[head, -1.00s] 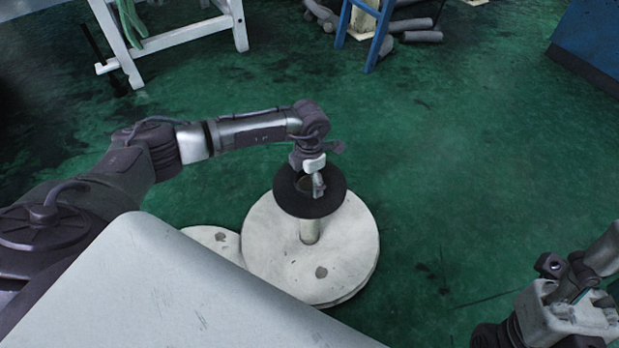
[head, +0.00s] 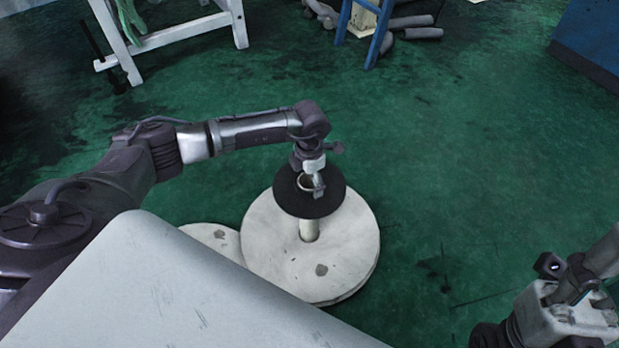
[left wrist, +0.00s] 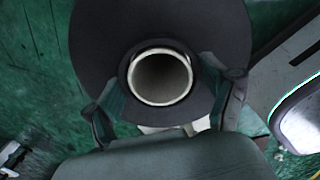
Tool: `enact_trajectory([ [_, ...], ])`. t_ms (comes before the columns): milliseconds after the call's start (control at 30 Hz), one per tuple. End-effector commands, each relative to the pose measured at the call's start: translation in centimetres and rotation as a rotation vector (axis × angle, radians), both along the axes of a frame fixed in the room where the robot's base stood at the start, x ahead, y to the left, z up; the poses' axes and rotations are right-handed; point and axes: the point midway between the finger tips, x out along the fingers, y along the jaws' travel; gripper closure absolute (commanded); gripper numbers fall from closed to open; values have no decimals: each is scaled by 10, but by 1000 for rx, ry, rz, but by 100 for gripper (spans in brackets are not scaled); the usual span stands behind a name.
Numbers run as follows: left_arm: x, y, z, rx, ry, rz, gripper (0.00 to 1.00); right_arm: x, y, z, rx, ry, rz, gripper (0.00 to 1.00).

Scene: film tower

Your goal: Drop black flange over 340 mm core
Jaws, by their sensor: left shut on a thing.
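My left gripper (head: 318,190) is shut on the black flange (head: 295,205), a flat dark ring held roughly level. The pale core (head: 308,230) stands upright on a round white disc (head: 275,265). The flange is high on the core, well above the disc. In the left wrist view the pale core rim (left wrist: 136,92) shows inside the hole of the flange (left wrist: 95,40), close to centred. I cannot tell how far the core passes through. My right wrist shows at the lower right of the head view; its fingers cannot be made out.
Another white disc (head: 215,238) lies partly under the grey panel at the lower left. A white-legged stand (head: 180,35), a blue stand (head: 378,35) and grey rolls (head: 415,25) are at the back. A blue cabinet (head: 590,45) is at the far right. Green floor is clear to the right.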

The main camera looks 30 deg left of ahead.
Motion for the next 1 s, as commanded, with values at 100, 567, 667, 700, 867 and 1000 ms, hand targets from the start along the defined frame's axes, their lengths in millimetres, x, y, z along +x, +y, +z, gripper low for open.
enact_trajectory([
  [100,0,0,-3,0,0,0,57,0,0,-3,0,2,0,60],
  [567,0,0,-7,0,0,0,57,0,0,-4,0,-4,-2,60],
  [667,0,0,-7,-1,-1,0,57,0,0,-3,1,-9,-2,60],
  [700,0,0,-7,-1,-1,0,11,0,0,-2,0,-11,-1,60],
  [867,0,0,-7,-1,-1,0,0,0,-1,-2,0,-14,-1,60],
  [1000,0,0,-7,0,0,0,0,0,-1,-2,0,-14,-1,60],
])
